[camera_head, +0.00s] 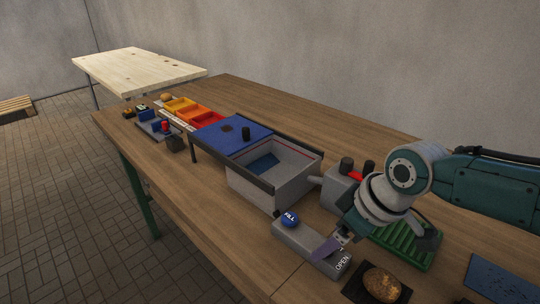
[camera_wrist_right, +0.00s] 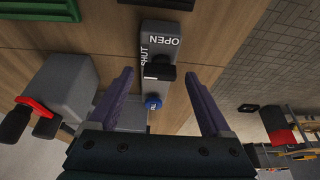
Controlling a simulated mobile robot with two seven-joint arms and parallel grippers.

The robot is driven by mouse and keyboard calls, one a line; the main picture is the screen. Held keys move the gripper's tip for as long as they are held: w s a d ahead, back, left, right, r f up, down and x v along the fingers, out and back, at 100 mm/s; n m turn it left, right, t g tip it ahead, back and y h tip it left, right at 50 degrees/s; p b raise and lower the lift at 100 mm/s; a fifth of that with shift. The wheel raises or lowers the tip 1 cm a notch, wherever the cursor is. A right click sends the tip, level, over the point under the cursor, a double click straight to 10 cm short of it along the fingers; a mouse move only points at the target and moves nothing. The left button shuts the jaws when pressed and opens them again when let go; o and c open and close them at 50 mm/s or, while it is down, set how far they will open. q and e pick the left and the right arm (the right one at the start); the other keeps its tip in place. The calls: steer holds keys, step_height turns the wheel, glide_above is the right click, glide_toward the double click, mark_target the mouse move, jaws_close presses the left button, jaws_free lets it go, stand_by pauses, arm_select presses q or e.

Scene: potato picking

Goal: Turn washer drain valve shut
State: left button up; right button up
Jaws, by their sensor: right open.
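A grey control box (camera_head: 300,240) stands at the table's front edge, beside the grey washer basin (camera_head: 283,180). It carries a blue FILL knob (camera_head: 290,219) and an OPEN label. The right wrist view shows the box (camera_wrist_right: 157,28) with OPEN and SHUT labels and a black valve handle (camera_wrist_right: 161,72) with a white mark. The blue knob (camera_wrist_right: 153,102) is nearer the palm. My right gripper (camera_wrist_right: 160,75) is open, its purple fingers either side of the handle, with gaps visible. In the head view the gripper (camera_head: 328,249) hides the handle. My left gripper is out of view.
A grey unit with red and black parts (camera_head: 345,180) stands behind my right arm, near a green ribbed tray (camera_head: 415,245). A potato (camera_head: 382,284) lies on a dark plate at the front.

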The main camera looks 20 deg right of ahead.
steer(key=p+v, duration=0.3)
steer(key=v, duration=0.6)
steer(key=shift+r, duration=0.35)
steer(key=shift+s, duration=0.15)
steer(key=s+a, duration=0.9)
steer(key=s+r+m+h, duration=0.2)
steer(key=s+r+m, duration=0.1)
steer(key=s+r, duration=0.4)
step_height(320, 180, up, 33)
steer(key=d+p, duration=0.1)
steer(key=p, duration=3.3)
steer(key=shift+s+g+p, duration=0.3)
steer(key=shift+s, duration=0.15)
